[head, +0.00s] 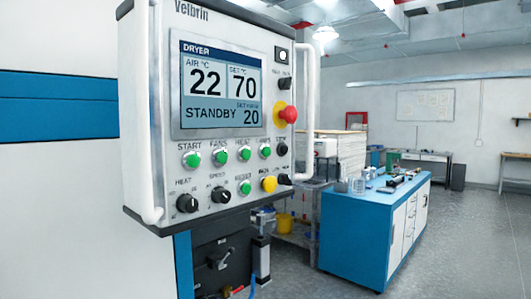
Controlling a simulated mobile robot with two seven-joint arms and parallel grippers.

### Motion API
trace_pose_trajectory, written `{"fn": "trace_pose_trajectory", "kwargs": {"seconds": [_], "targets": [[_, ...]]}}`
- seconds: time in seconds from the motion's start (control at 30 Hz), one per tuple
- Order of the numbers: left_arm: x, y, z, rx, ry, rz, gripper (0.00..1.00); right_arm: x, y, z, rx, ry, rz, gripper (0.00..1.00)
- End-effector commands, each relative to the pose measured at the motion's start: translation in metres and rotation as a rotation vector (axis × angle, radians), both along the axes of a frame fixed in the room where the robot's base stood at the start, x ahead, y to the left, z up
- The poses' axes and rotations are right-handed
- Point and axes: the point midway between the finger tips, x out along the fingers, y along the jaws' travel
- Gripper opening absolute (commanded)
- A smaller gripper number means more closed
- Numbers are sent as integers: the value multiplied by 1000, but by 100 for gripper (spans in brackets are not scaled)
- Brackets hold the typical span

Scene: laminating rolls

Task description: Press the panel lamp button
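The dryer control panel (222,150) fills the left middle of the head view, close to me. Its labels are small, and I cannot read one that clearly says panel lamp. Green buttons marked START (193,159) and FANS (219,157) sit in a row with other green ones. A yellow button (269,184) is lower right. A small white switch or lamp in a black frame (283,55) is at the top right. The screen (222,90) reads STANDBY. Neither of my grippers is in view, and nothing touches the panel.
A red emergency-stop knob on a yellow base (286,115) sticks out beside the screen. White handles stand on the panel's left (155,110) and right (309,95) sides. Black knobs (187,203) line the bottom. A blue workbench (352,240) stands behind right; floor (460,250) is open there.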

Motion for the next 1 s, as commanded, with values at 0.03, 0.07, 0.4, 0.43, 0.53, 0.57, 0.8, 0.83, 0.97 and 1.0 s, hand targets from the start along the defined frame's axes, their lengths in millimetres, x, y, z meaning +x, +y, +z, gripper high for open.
{"fn": "trace_pose_trajectory", "kwargs": {"seconds": [0.03, 0.07, 0.4, 0.43, 0.53, 0.57, 0.8, 0.83, 0.97, 1.0], "targets": [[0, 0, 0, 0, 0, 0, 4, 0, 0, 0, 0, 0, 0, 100], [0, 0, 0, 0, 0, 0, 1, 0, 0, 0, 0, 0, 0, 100], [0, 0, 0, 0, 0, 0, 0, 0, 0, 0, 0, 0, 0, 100], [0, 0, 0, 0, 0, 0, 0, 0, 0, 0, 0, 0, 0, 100], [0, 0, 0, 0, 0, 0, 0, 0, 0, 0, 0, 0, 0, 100], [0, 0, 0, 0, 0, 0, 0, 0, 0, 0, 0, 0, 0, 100], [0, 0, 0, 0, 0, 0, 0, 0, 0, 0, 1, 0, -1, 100], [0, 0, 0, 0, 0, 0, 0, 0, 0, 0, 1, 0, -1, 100], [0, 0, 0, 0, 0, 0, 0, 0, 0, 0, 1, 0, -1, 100], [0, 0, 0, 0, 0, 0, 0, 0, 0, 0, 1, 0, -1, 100]]}}
